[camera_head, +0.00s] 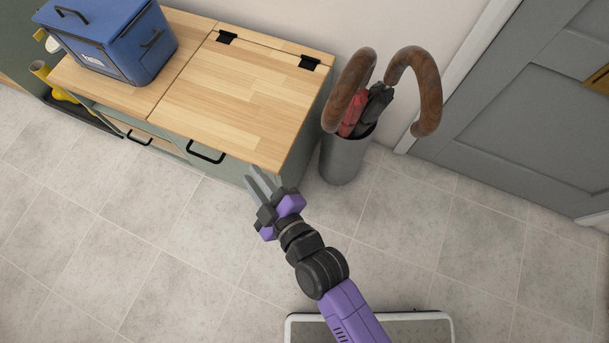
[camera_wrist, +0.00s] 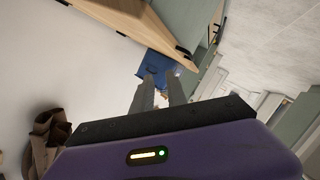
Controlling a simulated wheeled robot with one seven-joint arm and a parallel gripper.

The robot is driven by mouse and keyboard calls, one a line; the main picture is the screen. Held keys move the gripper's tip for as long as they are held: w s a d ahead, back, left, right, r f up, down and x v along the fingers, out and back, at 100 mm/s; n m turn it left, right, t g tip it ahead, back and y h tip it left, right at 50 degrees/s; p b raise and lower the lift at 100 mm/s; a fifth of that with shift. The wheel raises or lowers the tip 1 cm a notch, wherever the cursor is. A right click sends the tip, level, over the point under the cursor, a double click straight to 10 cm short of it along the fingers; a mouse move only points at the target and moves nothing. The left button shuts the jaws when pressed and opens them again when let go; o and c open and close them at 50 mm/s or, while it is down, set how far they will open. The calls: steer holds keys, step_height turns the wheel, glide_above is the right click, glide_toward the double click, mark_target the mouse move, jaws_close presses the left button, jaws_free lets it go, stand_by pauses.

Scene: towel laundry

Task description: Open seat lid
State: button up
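The seat lid (camera_head: 235,92) is the right-hand light wood panel on top of the grey-green bench. It lies flat and closed, with two black hinges (camera_head: 227,37) along its back edge. A black handle (camera_head: 206,153) sits at its front edge, left of the middle. My gripper (camera_head: 258,178) is in front of the bench's front right corner, to the right of the handle, and touches nothing that I can see. In the wrist view my gripper (camera_wrist: 159,80) shows two grey fingers apart with nothing between them. Wood of the bench (camera_wrist: 118,14) shows at the top there.
A blue box (camera_head: 112,42) with a handle stands on the bench's left part, off the lid. A grey stand (camera_head: 344,160) with umbrellas, two with curved brown handles, is close to the bench's right side. A grey door (camera_head: 530,110) is at the right.

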steer(key=s+d+r+m+h+p, duration=0.1)
steer(key=s+d+r+m+p, duration=0.1)
steer(key=d, duration=0.3)
steer(key=s+d+r+m+t+h+p, duration=0.1)
steer(key=s+d+r+m+h+p, duration=0.1)
steer(key=s+d+r+m+p, duration=0.1)
step_height(320, 180, up, 3)
steer(key=d+p, duration=0.1)
steer(key=d, duration=0.2)
steer(key=shift+s+f, duration=0.2)
steer(key=shift+s, duration=0.05)
steer(key=shift+a+m, duration=0.1)
steer(key=shift+m, duration=0.2)
